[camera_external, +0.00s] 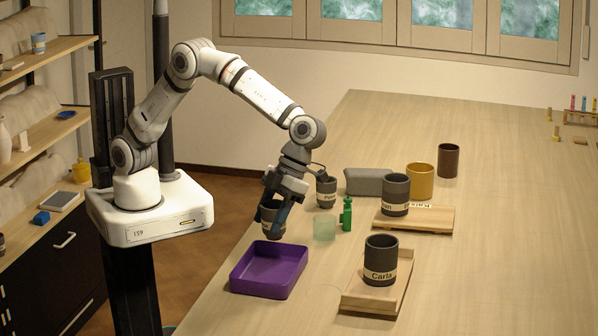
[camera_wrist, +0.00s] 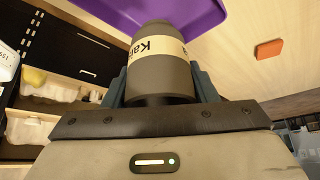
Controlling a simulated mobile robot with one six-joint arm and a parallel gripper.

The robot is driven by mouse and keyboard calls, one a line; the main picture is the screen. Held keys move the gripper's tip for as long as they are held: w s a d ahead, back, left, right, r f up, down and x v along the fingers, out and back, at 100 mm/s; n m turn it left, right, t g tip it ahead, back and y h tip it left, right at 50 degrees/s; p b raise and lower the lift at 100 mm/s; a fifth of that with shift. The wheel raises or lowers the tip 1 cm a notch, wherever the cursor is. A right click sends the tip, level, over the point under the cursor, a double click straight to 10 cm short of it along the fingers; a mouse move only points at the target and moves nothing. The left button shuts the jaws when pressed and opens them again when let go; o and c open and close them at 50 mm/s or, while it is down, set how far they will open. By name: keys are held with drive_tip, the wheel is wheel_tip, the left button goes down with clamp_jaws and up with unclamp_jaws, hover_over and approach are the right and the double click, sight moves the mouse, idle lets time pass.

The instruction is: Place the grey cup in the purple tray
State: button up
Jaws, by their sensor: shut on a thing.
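My gripper (camera_external: 274,214) is shut on a dark grey cup (camera_external: 271,218) with a pale label band. In the wrist view the cup (camera_wrist: 160,75) sits between the fingers, and its label reads upside down, starting "Ka". The purple tray (camera_external: 268,286) lies at the near left edge of the table and looks empty. The cup is held in the air near the tray's far side. Part of the purple tray (camera_wrist: 195,14) shows beyond the cup in the wrist view.
A grey "Carla" cup (camera_external: 381,256) stands on a wooden tray (camera_external: 368,299) to the right. Another labelled grey cup (camera_external: 396,190) stands on a wooden board (camera_external: 434,217). A third grey cup (camera_external: 326,193), a green bottle (camera_external: 347,214) and a translucent glass (camera_external: 324,229) stand close to my gripper's right.

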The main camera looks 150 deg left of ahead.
drive_tip(key=shift+m, duration=0.3)
drive_tip(key=f, duration=0.2)
drive_tip(key=f+p, duration=0.1)
drive_tip(key=d+f, duration=0.1)
drive_tip(key=f, duration=0.1)
drive_tip(key=shift+s+f+p, duration=0.3)
wheel_tip(320, 180, down, 4)
drive_tip(key=shift+r+p, duration=0.25)
drive_tip(key=shift+p, duration=0.25)
drive_tip(key=shift+f, duration=0.4)
drive_tip(key=shift+f, duration=0.15)
drive_tip(key=o, duration=1)
drive_tip(key=shift+o, duration=0.2)
